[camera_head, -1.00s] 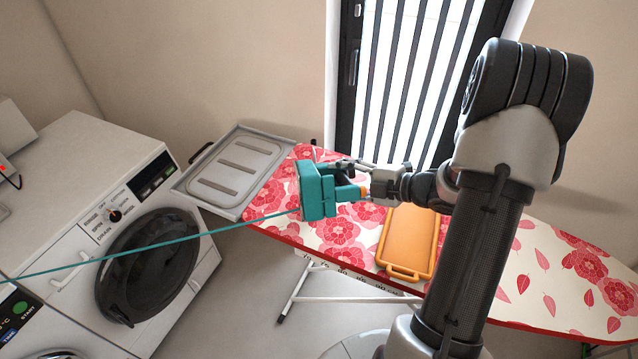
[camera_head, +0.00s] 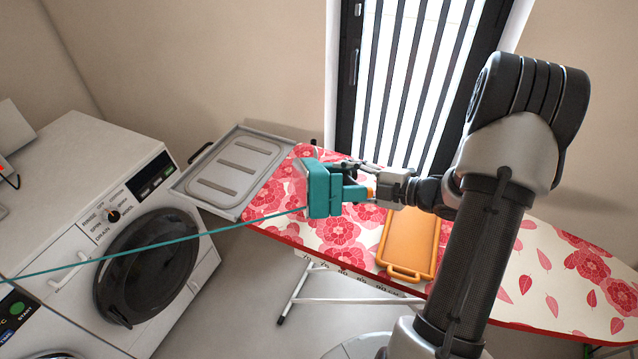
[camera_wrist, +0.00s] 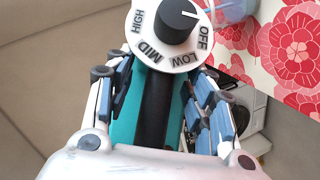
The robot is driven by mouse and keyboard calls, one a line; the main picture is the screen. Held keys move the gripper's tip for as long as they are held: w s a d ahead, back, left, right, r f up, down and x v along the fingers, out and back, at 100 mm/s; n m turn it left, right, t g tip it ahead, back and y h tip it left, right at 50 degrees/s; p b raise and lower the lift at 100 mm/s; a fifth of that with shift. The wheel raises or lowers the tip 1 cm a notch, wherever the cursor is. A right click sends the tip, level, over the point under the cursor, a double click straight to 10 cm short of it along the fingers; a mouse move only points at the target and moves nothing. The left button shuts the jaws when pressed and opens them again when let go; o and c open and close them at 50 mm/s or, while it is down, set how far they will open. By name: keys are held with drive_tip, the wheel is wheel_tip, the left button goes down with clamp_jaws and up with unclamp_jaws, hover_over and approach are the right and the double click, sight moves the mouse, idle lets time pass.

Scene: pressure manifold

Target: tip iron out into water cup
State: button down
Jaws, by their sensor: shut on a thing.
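The teal iron (camera_head: 322,191) is in the air above the left part of the ironing board, its teal cord running off left. My gripper (camera_wrist: 158,92) is shut on its dark handle (camera_wrist: 155,112) in the wrist view. Its white dial (camera_wrist: 170,45) reads OFF, LOW, MID and HIGH, and the black knob's white mark points toward OFF. A pale blue, see-through vessel (camera_wrist: 232,9), perhaps the water cup, is cut off at the wrist view's top edge, beside the dial. I cannot make it out in the head view. No water shows leaving the iron.
The red-and-white floral ironing board (camera_head: 545,265) carries an orange tray (camera_head: 408,240) right of the iron. A grey metal rest (camera_head: 237,170) is at the board's left end. A washing machine (camera_head: 150,245) stands left. A barred window (camera_head: 410,80) is behind.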

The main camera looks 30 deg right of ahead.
drive_tip(key=shift+d, duration=0.1)
drive_tip(key=shift+s+d+r+m+t+y+b, duration=0.15)
drive_tip(key=shift+d+r+m+t+y+b, duration=0.2)
drive_tip(key=shift+m+t+y, duration=0.3)
idle(0.8)
drive_tip(key=shift+s+d+f+m+t+y+b, duration=0.15)
drive_tip(key=shift+d+f+m+t+y+b, duration=0.35)
drive_tip(key=shift+f+b, duration=0.25)
idle(0.8)
drive_tip(key=shift+s+d+f+m+t+y, duration=0.1)
drive_tip(key=shift+d+f+m+t+y, duration=0.1)
drive_tip(key=shift+f+m+t+y, duration=0.3)
drive_tip(key=shift+s+d+f+m+t+y, duration=0.1)
drive_tip(key=shift+d+f+m+t+y, duration=0.1)
drive_tip(key=shift+f+m+t, duration=0.45)
idle(1.4)
drive_tip(key=shift+m+t, duration=0.6)
drive_tip(key=shift+t, duration=0.1)
idle(0.7)
drive_tip(key=shift+d+r, duration=0.1)
drive_tip(key=shift+r, duration=0.3)
